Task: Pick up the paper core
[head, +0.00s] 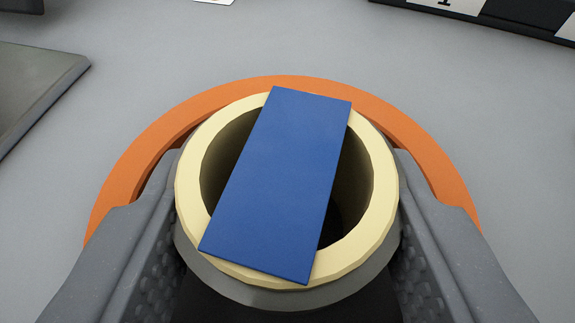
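The paper core is a round hollow tube with a cream rim (383,190) and a grey outer wall. It stands upright in the middle of the head view, with its dark opening facing up. A flat blue rectangular card (277,185) lies slantwise across the rim and hides part of the opening. My gripper (287,165) has one grey finger on each side of the core, set apart by about its width. The fingers lie close against its sides, but the rim hides where they would meet it, so I cannot tell whether they press on it.
An orange ring (290,82) curves around the far side of the core and passes behind my fingers. The grey floor (300,40) beyond it is clear. A grey slab (35,80) lies at the left. A black-and-white strip (500,15) runs along the top right.

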